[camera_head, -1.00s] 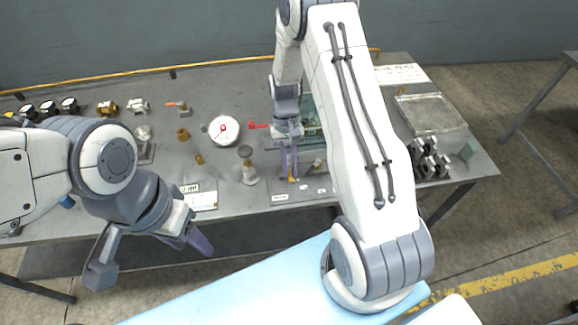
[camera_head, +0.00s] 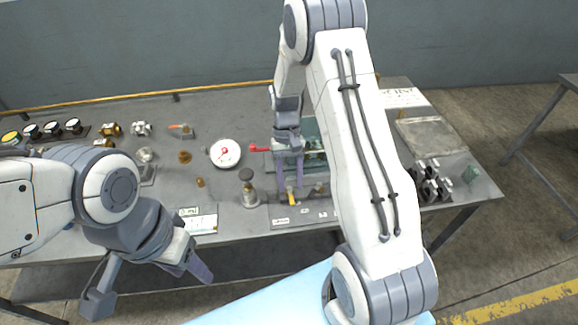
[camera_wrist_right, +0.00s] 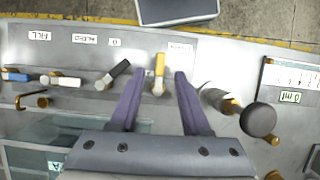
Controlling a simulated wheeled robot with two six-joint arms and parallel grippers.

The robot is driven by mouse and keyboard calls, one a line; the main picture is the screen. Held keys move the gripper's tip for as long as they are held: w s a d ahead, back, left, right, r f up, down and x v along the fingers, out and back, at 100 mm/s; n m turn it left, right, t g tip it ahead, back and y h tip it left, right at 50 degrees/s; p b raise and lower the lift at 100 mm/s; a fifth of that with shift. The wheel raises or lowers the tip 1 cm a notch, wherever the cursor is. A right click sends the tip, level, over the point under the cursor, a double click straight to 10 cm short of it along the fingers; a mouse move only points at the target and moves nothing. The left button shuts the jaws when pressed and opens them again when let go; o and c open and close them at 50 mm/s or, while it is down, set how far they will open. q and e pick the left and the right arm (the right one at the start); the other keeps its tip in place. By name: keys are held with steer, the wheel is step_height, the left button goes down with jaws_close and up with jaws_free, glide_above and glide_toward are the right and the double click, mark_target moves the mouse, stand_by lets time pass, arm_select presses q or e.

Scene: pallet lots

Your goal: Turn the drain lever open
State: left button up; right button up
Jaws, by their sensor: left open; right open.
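A row of small levers stands on a panel at the bench's front edge. The yellow-handled lever (camera_wrist_right: 159,66) lies between the open fingers of my right gripper (camera_wrist_right: 154,80) in the right wrist view, with gaps on both sides. The head view also shows the yellow lever (camera_head: 292,198) between the fingertips. Beside it are a black lever (camera_wrist_right: 118,71), a white lever (camera_wrist_right: 65,80) and a blue lever (camera_wrist_right: 17,76). Small labels stand by the levers; I cannot read which says drain. My left gripper (camera_head: 150,282) is open and empty in front of the bench.
A knobbed valve (camera_wrist_right: 258,120) stands close beside my right gripper. A round gauge (camera_head: 225,153) and a red-handled valve (camera_head: 260,149) are behind. A grey tray (camera_head: 432,138) and dark fittings (camera_head: 430,184) are at the right. My right arm hides part of the bench.

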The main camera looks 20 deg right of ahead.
steer(key=b+v, duration=0.1)
steer(key=v, duration=0.6)
steer(key=shift+r, duration=0.2)
steer(key=shift+w, duration=0.15)
steer(key=s+a+r+n+t+h, duration=0.1)
steer(key=s+a+r+n, duration=0.3)
steer(key=a, duration=0.3)
steer(key=s+a+r+n+t, duration=0.1)
steer(key=s+a+r, duration=0.2)
steer(key=s+a, duration=0.35)
steer(key=s+a+n+t, duration=0.1)
steer(key=s+a+n, duration=0.1)
steer(key=s, duration=0.4)
steer(key=s+a+r+n+t, duration=0.1)
steer(key=s+a+n, duration=0.1)
steer(key=s, duration=0.5)
steer(key=shift+a+r+n+y, duration=0.15)
steer(key=shift+a+n+y, duration=0.2)
steer(key=shift+n, duration=0.35)
